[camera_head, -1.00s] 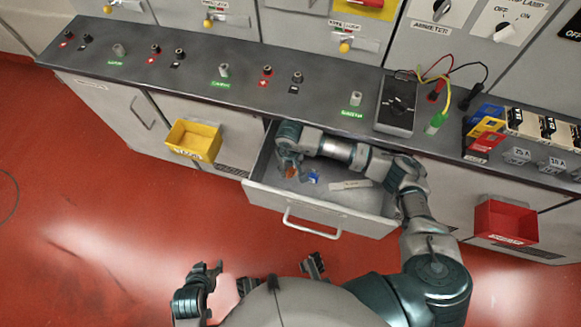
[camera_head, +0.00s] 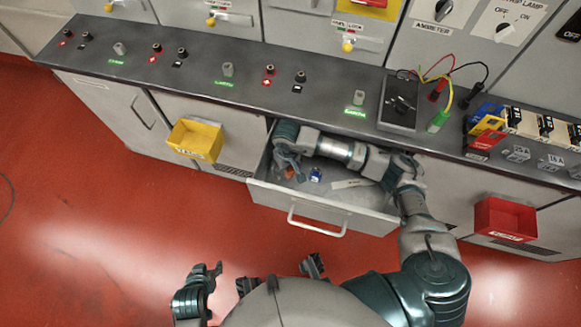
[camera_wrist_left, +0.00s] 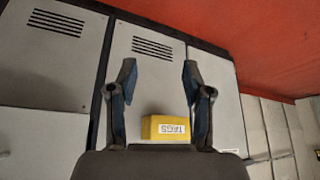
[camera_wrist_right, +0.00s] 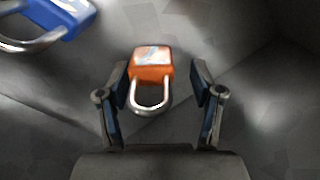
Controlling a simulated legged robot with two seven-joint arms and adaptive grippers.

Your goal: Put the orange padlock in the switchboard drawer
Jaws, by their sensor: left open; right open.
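The orange padlock (camera_wrist_right: 152,66) lies on the floor of the open drawer, its metal shackle toward my right gripper (camera_wrist_right: 157,80). My right gripper is open, with the padlock between and slightly beyond its fingertips; I cannot tell if they touch. In the head view the right arm reaches into the drawer (camera_head: 325,214), and the padlock shows only as a small orange patch (camera_head: 290,172) beside the gripper. A blue padlock (camera_head: 316,174) lies to its right; it also shows in the right wrist view (camera_wrist_right: 62,17). My left gripper (camera_head: 212,272) is open and empty above the red floor.
A white labelled strip (camera_head: 350,184) lies in the drawer. A yellow bin (camera_head: 195,140) hangs left of the drawer and a red bin (camera_head: 504,218) right of it. The grey countertop (camera_head: 225,80) above carries sockets, a meter (camera_head: 397,104) with leads and several coloured blocks.

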